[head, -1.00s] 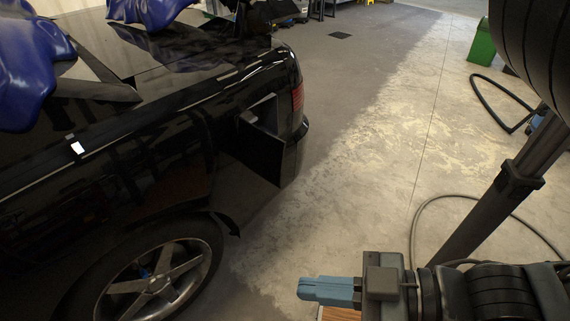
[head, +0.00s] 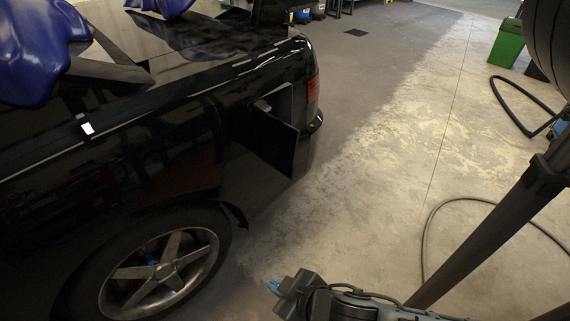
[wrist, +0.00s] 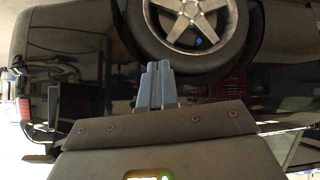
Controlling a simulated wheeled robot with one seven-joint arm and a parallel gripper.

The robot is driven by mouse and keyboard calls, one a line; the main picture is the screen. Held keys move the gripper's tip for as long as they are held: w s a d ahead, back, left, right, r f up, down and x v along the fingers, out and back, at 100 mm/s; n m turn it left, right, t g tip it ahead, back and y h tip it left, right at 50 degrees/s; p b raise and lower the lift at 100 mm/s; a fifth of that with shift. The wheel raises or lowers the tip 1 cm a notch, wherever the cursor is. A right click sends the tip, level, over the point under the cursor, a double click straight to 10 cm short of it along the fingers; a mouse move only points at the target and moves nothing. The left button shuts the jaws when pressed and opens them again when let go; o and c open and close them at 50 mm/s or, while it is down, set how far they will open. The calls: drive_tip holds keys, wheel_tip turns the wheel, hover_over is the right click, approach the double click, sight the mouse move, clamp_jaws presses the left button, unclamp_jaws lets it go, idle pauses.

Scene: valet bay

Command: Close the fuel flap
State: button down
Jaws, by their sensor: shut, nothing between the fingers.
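The fuel flap (head: 270,146) is a black panel on the rear side of the black car (head: 185,120). It stands open, swung out from the body, with the filler recess (head: 277,101) showing behind it. My gripper (head: 272,287) is low in the head view, below and apart from the flap, beside the wheel. In the wrist view my gripper (wrist: 155,72) has its blue fingers together with nothing between them, pointing toward the car's side and wheel.
The car's wheel (head: 160,268) is left of my gripper. Blue cloths (head: 32,45) lie over the car's top. A green bin (head: 507,43) stands far right.

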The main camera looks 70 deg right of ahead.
drive_tip(key=w+d+f+m+g+h+b, duration=0.1)
drive_tip(key=w+d+f+m+g+h, duration=0.15)
drive_tip(key=w+d+f, duration=0.2)
drive_tip(key=m+g+h+b, duration=0.4)
drive_tip(key=m+g+h, duration=0.4)
drive_tip(key=m+g, duration=0.8)
approach(293, 155)
drive_tip(key=s+d, duration=0.1)
drive_tip(key=s+d+m+t+p, duration=0.1)
drive_tip(key=d, duration=0.1)
drive_tip(key=s+d+t+p, duration=0.1)
drive_tip(key=s+d, duration=0.1)
drive_tip(key=shift+d+m, duration=0.2)
drive_tip(key=shift+m, duration=0.05)
drive_tip(key=shift+s+d, duration=0.1)
